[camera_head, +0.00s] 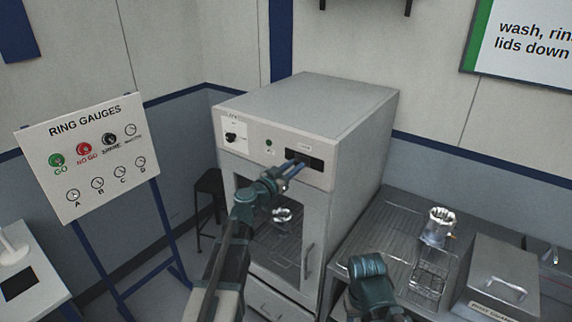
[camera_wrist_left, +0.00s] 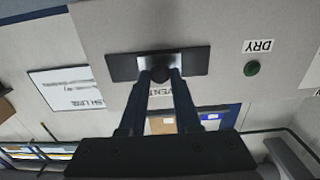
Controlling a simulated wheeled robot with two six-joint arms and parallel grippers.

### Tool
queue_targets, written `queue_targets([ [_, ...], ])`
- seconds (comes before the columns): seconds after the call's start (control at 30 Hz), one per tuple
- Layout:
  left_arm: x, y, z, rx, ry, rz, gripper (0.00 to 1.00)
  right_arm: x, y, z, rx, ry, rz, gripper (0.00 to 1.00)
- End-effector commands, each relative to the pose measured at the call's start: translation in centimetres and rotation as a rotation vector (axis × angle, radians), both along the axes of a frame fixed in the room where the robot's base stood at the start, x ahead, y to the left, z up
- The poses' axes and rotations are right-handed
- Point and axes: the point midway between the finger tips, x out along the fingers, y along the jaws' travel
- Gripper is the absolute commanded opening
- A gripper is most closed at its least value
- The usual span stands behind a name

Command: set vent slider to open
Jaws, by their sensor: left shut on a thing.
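The vent slider (camera_wrist_left: 160,67) is a dark knob on a pale metal plate in a black slot on the front of a grey cabinet (camera_head: 290,98). In the left wrist view, which is upside down, the plate sits near the middle of the slot, with the word VENT partly hidden by a finger. My left gripper (camera_wrist_left: 161,74) is shut on the knob, one finger on each side. In the head view my left gripper (camera_head: 295,167) reaches the slot (camera_head: 312,163) from the left. My right arm's teal end (camera_head: 370,270) shows low in the head view; its fingertips are not visible.
A green DRY light (camera_head: 268,142) and a black dial (camera_head: 231,138) are on the same panel. Below is a glass door with a handle (camera_head: 308,261). A steel counter (camera_head: 385,216) at right holds a metal part (camera_head: 438,228). A ring gauge board (camera_head: 85,155) stands left.

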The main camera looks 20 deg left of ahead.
Motion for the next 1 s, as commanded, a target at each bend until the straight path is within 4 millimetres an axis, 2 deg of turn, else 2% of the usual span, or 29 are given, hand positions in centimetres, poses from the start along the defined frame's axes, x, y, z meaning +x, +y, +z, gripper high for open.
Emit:
queue_targets([
  [0.03, -0.8, -1.4, 0.0, 0.0, 0.0, -0.005, 0.0, 0.0, 0.0, 0.0, 0.0, 0.0, 0.0, 0.5],
  [0.2, -1.5, -3.6, 0.0, 0.0, 0.0, -0.004, 0.0, 0.0, 0.0, 0.0, 0.0, 0.0, 0.0, 0.5],
  [0.53, -1.6, -4.0, 0.0, 0.001, 0.001, -0.005, 0.0, 0.0, 0.0, 0.0, 0.0, 0.0, 0.0, 0.5],
  [0.57, -1.6, -4.0, 0.0, 0.001, 0.001, -0.006, 0.33, 0.0, 0.0, 0.0, 0.0, 0.0, 0.0, 0.5],
  [0.7, -1.5, -4.0, 0.0, 0.001, 0.001, -0.005, 0.58, 0.0, 0.0, 0.0, 0.0, 0.0, 0.0, 0.5],
  [1.0, -1.5, -3.9, 0.0, 0.0, 0.0, -0.002, 0.6, 0.0, 0.0, 0.0, 0.0, 0.0, 0.0, 0.5],
])
